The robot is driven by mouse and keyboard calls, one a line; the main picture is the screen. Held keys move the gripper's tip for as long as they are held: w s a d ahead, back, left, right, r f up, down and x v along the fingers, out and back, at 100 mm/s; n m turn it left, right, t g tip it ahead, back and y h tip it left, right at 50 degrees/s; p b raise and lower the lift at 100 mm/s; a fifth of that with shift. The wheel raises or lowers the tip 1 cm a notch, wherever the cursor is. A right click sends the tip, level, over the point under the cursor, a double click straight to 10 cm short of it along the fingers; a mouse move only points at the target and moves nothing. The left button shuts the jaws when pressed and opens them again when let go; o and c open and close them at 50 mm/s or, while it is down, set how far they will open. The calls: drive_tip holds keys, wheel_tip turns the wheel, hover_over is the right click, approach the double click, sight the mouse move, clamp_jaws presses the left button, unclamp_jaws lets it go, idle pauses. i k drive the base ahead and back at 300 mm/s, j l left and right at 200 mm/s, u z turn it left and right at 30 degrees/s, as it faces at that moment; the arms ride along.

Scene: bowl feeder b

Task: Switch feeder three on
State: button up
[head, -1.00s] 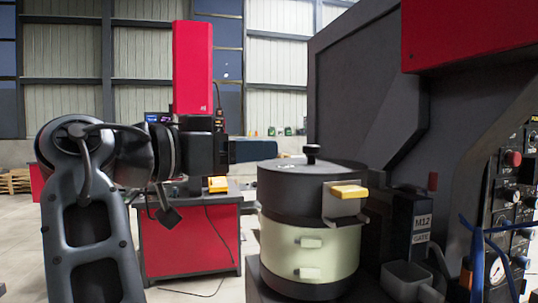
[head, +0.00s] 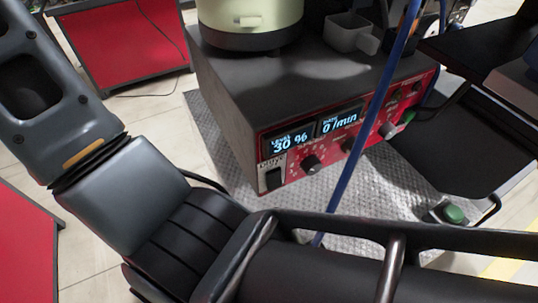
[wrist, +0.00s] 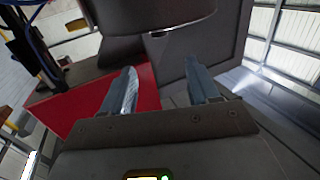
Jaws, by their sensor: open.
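A feeder base (head: 225,95) with a red control panel (head: 340,160) stands in the middle of the head view. A black rocker switch (head: 273,179) sits at the panel's lower left; I cannot tell its position. The lit displays read a level of 30 % (head: 287,142) and a rate of 0/min (head: 340,122). The pale bowl (head: 247,12) rests on the base. I cannot read a feeder number. My gripper (wrist: 162,88) shows only in the wrist view, open and empty, with a dark rounded body beyond its fingers.
Several knobs (head: 312,163) line the panel. A blue cable (head: 372,120) crosses in front of it. A grey cup (head: 349,33) sits on the base's top. A green button (head: 453,214) is at lower right. A red cabinet (head: 125,50) stands at upper left.

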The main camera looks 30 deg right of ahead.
sight(273, 179)
drive_tip(key=k+j, duration=0.1)
drive_tip(key=j, duration=0.25)
drive_tip(key=k+j, duration=0.1)
drive_tip(key=j, duration=0.25)
drive_tip(key=k+j, duration=0.1)
drive_tip(key=j, duration=0.25)
drive_tip(key=k+j, duration=0.1)
drive_tip(key=j, duration=0.2)
